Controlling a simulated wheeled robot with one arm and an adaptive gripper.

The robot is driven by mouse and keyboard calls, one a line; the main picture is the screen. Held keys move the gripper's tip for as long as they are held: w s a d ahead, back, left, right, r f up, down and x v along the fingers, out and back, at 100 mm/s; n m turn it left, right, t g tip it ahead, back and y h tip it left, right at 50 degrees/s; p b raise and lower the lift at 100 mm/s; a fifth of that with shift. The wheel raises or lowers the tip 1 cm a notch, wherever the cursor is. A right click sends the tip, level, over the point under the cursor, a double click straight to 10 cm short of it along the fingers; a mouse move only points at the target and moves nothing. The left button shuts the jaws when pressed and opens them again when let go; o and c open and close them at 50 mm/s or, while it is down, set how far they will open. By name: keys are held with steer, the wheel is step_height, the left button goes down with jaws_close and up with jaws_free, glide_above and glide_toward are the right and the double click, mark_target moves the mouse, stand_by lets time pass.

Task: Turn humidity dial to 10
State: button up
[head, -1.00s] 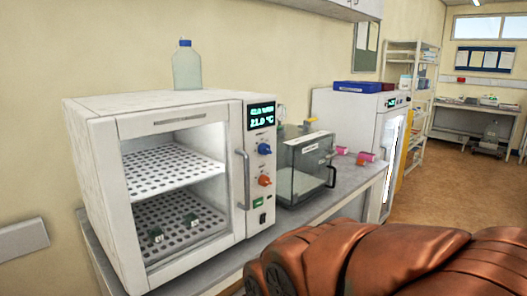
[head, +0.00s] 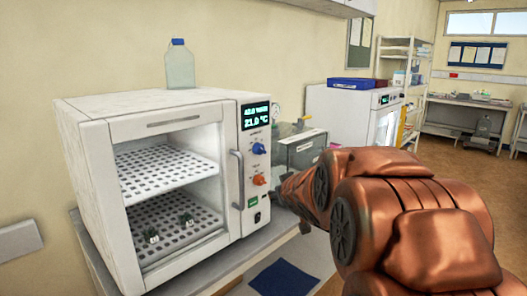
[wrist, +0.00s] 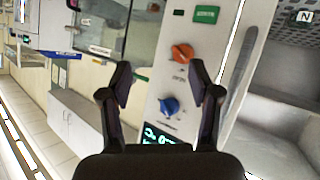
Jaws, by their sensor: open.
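A white cabinet with a glass door (head: 150,112) stands on the bench, with a control panel on its right side. The panel has a lit display (head: 256,116) reading 21.0 °C on its lower line, a blue dial (head: 258,148) and an orange dial (head: 259,180) below it. The dial labels are too small to read. In the wrist view the panel is turned over, with the blue dial (wrist: 169,105) below the orange dial (wrist: 181,53). My gripper (wrist: 159,68) is open and empty, its fingers spread in front of the panel and apart from both dials.
A door handle (head: 238,180) stands out left of the dials. A clear box (head: 305,150) sits right of the cabinet. A bottle (head: 179,65) stands on top.

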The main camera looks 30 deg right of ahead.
mark_target(264, 152)
steer(key=shift+w+d+r+n+t+y+p, duration=0.55)
steer(key=shift+w+d+r+n+t+y, duration=0.7)
steer(key=shift+w+r+n+t+y, duration=2.15)
steer(key=shift+m+g+y, duration=0.3)
steer(key=shift+m+y, duration=0.2)
steer(key=shift+y, duration=0.3)
steer(key=shift+w+a+r+p, duration=0.15)
steer(key=shift+w+a+p, duration=0.1)
steer(key=shift+w, duration=0.65)
steer(key=shift+w+a+r+p, duration=0.15)
steer(key=shift+w+p, duration=0.1)
steer(key=shift+w, duration=0.7)
steer(key=shift+w+a+r+p, duration=0.1)
steer(key=shift+w+a+p, duration=0.15)
steer(key=shift+w, duration=0.65)
steer(key=shift+c, duration=0.2)
steer(key=c, duration=1.1)
steer(key=shift+d, duration=0.1)
